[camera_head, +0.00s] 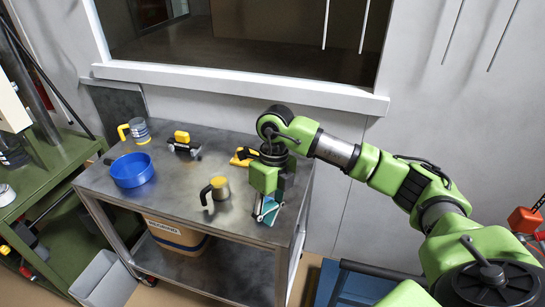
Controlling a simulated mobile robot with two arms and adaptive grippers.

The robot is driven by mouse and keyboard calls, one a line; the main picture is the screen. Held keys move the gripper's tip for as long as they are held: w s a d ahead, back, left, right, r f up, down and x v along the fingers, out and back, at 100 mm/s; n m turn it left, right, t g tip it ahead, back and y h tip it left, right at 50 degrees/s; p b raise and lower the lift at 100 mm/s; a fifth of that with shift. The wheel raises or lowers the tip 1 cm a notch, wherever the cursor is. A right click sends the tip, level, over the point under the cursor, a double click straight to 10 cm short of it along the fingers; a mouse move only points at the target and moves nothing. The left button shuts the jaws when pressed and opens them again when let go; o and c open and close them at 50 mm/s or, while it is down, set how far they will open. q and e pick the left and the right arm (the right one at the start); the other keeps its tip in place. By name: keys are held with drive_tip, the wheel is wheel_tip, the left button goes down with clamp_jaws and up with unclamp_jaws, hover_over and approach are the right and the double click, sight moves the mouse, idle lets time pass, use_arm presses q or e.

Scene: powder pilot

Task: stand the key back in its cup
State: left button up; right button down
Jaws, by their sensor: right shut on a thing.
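My right gripper (266,208) points down near the right front corner of the grey metal table. It is shut on a small teal thing (268,206), mostly hidden by the fingers; I cannot tell if this is the key. A grey cup with a yellow handle (139,131) stands at the back left. I cannot tell which cup is the key's. My left gripper is not in view.
On the grey table (165,200) are a blue bowl (132,170), a yellow and black tool (184,144) and a yellow piece (242,157) partly behind my right wrist. A cardboard box (175,236) sits on the lower shelf. A green bench (55,170) stands left.

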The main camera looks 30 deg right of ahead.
drive_tip(key=w+d+r+m+t, duration=0.1)
drive_tip(key=w+r+m, duration=0.1)
drive_tip(key=m, duration=0.6)
drive_tip(key=w+d+r+m+t+h, duration=0.1)
drive_tip(key=w+d+r+m, duration=0.1)
drive_tip(key=r+m, duration=0.3)
drive_tip(key=w+d+r+m+t+p, duration=0.1)
drive_tip(key=w+d+r+m+t, duration=0.1)
drive_tip(key=m, duration=0.9)
wheel_tip(320, 180, up, 2)
drive_tip(key=shift+w+d+r, duration=0.2)
drive_tip(key=shift+w+r, duration=0.05)
drive_tip(key=shift+w, duration=0.4)
drive_tip(key=shift+f+b, duration=0.85)
drive_tip(key=shift+f, duration=0.7)
